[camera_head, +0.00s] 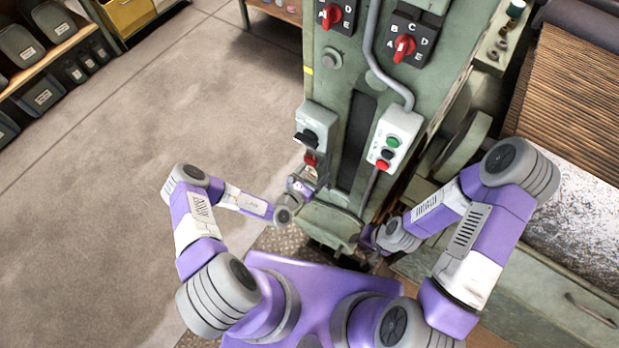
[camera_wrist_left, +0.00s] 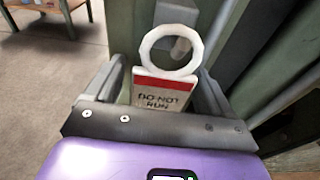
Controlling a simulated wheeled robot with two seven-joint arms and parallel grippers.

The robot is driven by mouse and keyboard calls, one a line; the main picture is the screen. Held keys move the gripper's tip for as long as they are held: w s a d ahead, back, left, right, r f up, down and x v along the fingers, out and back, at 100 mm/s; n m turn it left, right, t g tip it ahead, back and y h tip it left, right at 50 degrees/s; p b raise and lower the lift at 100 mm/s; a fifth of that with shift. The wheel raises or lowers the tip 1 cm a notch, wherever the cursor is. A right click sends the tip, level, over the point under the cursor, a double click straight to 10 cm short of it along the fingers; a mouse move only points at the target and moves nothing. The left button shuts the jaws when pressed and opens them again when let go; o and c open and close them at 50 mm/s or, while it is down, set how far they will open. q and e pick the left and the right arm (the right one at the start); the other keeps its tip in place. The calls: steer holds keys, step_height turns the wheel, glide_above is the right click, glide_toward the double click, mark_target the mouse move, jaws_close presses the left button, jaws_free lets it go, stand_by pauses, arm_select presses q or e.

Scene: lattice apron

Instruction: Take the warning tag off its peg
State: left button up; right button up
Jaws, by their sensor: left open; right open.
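The warning tag (camera_wrist_left: 162,97) shows in the left wrist view as a white plate with a red band, the words "DO NOT RUN" and a large white ring (camera_wrist_left: 146,50) at its top. My left gripper (camera_wrist_left: 160,80) is open, with one finger on each side of the tag; I cannot tell whether either finger touches it. A small grey piece shows inside the ring, perhaps the peg. In the head view my left gripper (camera_head: 307,181) is at the front of the green machine, just below a switch box. My right gripper (camera_head: 370,240) is low by the machine's base, partly hidden.
The switch box (camera_head: 318,121) with a black handle is on the green machine (camera_head: 340,60). A push-button box (camera_head: 391,145) and red rotary switches (camera_head: 404,47) are also on it. A slatted brown surface (camera_head: 570,90) is at right. Open floor (camera_head: 130,150) lies to the left.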

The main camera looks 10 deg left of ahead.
arm_select(q)
steer(key=shift+w, duration=0.1)
steer(key=c, duration=1.1)
